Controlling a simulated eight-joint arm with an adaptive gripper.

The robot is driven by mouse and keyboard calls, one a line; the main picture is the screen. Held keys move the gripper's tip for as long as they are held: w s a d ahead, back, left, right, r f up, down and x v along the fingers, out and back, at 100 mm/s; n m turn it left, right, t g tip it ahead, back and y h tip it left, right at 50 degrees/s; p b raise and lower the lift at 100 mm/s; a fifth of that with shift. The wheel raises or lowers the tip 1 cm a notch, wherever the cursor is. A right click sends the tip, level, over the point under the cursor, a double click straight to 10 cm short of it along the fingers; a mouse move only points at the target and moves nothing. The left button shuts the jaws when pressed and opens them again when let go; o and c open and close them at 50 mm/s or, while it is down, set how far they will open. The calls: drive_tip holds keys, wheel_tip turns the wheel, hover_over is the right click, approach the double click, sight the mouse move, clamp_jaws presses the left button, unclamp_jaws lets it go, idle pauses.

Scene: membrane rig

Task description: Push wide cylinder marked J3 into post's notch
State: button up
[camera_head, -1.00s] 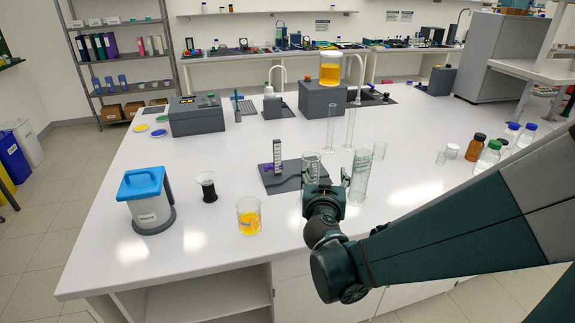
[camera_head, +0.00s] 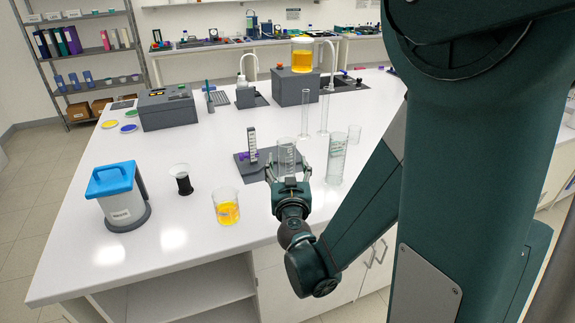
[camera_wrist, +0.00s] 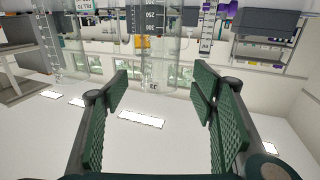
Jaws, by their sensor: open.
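The wide clear cylinder (camera_head: 287,152) stands upright at the front right edge of the dark base plate. My gripper (camera_head: 289,173) is open, with one finger on each side of the cylinder's lower part; in the wrist view the fingers (camera_wrist: 162,90) show gaps on both sides. The post (camera_head: 252,144), with a scale and a purple part low down, stands on the plate (camera_head: 247,172) left of the cylinder. The notch is not clear, and my gripper hides the cylinder's foot.
Another tall graduated cylinder (camera_head: 336,160) stands close on the right. A beaker of yellow liquid (camera_head: 226,208), a dark-filled vessel (camera_head: 182,180) and a blue-lidded container (camera_head: 118,197) stand left. The bench between is clear.

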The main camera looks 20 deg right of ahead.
sight(286, 151)
drive_tip(key=shift+w, duration=0.15)
drive_tip(key=shift+b+x, duration=0.6)
drive_tip(key=shift+x, duration=3.2)
drive_tip(key=c, duration=1.1)
